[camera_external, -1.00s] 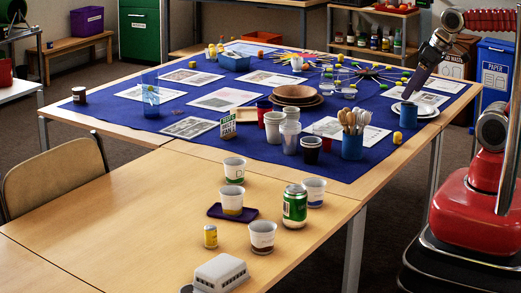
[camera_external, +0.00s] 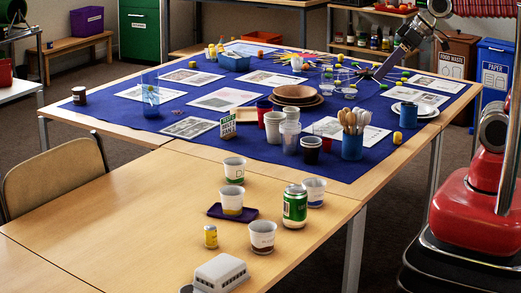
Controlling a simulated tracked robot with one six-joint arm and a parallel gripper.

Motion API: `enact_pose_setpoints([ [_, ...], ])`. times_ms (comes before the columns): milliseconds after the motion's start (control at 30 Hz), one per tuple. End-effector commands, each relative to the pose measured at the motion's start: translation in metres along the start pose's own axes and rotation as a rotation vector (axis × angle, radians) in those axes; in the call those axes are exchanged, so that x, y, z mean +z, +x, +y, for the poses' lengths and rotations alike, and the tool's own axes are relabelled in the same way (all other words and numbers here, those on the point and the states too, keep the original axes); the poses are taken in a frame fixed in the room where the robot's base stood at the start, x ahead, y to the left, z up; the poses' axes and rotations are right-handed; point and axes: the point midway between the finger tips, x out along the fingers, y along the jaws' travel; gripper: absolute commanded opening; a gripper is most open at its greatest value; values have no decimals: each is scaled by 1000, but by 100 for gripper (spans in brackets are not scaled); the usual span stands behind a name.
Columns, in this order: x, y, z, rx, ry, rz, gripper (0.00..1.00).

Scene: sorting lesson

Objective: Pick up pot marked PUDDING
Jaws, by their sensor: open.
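Several small white pots stand on the near bare wooden table. One with a green band (camera_external: 234,171) is at the back. One with a yellow band (camera_external: 232,201) stands on a dark purple mat (camera_external: 216,212). One with a brown band (camera_external: 263,238) is at the front, and one with a blue mark (camera_external: 314,191) is at the right. Their lettering is too small to read, so I cannot tell which is marked PUDDING. My gripper (camera_external: 379,77) is open, over the far right of the blue-covered table, well away from these pots. Its fingertips are hard to make out.
A green can (camera_external: 295,206) stands between the pots at the right. A small yellow can (camera_external: 211,237) and a white model building (camera_external: 220,273) are nearer. The near table's left side is clear.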

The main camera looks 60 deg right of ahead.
Motion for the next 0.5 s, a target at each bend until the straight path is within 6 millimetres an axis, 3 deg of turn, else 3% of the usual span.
enact_pose_setpoints([
  [300,-62,39,-106,-218,-139,191,72],
  [500,-88,57,-167,-296,-183,303,72],
])
